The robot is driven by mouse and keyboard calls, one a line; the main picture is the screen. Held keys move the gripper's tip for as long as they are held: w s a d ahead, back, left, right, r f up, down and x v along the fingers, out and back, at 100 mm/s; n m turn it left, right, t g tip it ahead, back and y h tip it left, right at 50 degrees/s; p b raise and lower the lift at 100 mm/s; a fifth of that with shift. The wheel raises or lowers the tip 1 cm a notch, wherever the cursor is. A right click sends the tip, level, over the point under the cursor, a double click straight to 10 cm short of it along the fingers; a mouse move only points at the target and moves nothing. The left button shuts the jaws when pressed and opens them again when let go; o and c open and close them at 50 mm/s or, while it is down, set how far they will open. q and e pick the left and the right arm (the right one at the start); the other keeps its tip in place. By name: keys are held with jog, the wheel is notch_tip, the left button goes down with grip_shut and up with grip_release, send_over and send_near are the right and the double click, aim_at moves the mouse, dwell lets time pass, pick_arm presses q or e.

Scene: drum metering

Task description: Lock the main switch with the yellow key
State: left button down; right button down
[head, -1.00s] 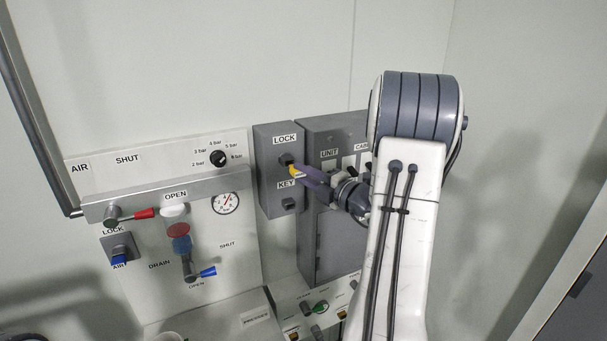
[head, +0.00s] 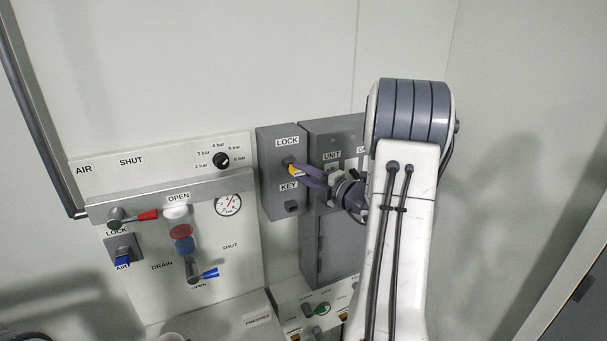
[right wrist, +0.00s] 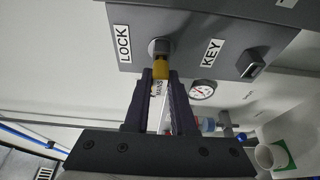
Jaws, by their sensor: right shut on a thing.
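The main switch is a grey box (head: 277,205) on the wall, with a LOCK label above a round lock and a KEY label above a lower dark socket (head: 291,206). The yellow key (head: 292,170) is at the upper lock, and the right wrist view shows it (right wrist: 161,68) meeting the round lock barrel (right wrist: 160,47). A white tag reading MAINS (right wrist: 158,89) hangs by the key between the fingers. My right gripper (head: 300,170) is shut on the key, its purple fingers seen one above the other. How far the key is in is hidden. My left gripper is out of view.
A larger grey cabinet (head: 325,253) adjoins the box on the right, partly behind my right arm. Left is the air panel (head: 110,175) with a pressure knob (head: 221,160), a gauge (head: 228,205), a red lever (head: 140,216) and a blue lever (head: 205,273). A blue key (head: 122,262) sits in the air lock.

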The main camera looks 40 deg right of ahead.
jog(key=shift+w+d, duration=0.15)
jog(key=shift+w, duration=0.4)
jog(key=c, duration=0.7)
grip_release()
jog(key=shift+w, duration=0.1)
jog(key=shift+s+d+f, duration=0.1)
jog(key=shift+s, duration=0.35)
jog(key=shift+s+d+b, duration=0.15)
jog(key=shift+s+b, duration=0.55)
jog(key=shift+s, duration=0.9)
jog(key=shift+s+d+b, duration=0.2)
jog(key=shift+s+b, duration=0.55)
jog(key=shift+s, duration=0.9)
jog(key=shift+s+d+b, duration=0.15)
jog(key=shift+s+b, duration=0.55)
jog(key=shift+s, duration=0.9)
